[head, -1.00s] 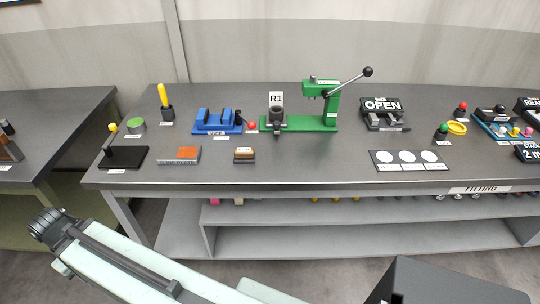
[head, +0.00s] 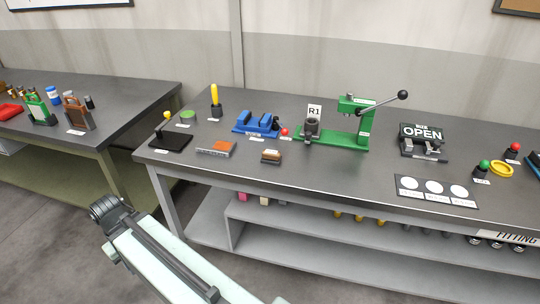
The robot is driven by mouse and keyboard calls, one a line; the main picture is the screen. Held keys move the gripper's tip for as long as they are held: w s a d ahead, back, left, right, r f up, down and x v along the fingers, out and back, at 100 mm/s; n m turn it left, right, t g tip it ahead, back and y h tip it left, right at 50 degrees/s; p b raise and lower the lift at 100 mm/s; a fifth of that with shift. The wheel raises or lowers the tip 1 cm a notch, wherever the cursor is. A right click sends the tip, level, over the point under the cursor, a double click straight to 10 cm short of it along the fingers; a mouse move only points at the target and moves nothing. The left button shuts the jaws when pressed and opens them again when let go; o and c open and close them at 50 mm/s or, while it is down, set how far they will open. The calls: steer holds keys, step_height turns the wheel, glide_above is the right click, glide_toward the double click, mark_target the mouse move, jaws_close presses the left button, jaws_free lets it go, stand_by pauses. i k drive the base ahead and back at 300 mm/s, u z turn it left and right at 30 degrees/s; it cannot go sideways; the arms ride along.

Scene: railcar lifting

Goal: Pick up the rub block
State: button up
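A small brown block with a pale top (head: 271,156) sits near the front edge of the grey bench. To its left lies a flat block with an orange-brown top and grey sides (head: 216,148). Their labels are too small to read, so I cannot tell for certain which is the rub block. Both rest on the bench with nothing touching them. My pale green arm shows at the lower left, below and in front of the bench. Its dark ridged end shows no fingers, and my gripper is not in view.
A black plate with a yellow-knobbed lever (head: 171,142), a blue vise (head: 257,124) and a green press (head: 345,133) stand around the blocks. An OPEN sign (head: 422,133) and a three-circle card (head: 435,189) are to the right. Another table (head: 130,98) stands left across a gap.

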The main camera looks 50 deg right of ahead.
mark_target(272, 157)
steer(key=u, duration=0.05)
steer(key=i, duration=0.9)
steer(key=z, duration=0.1)
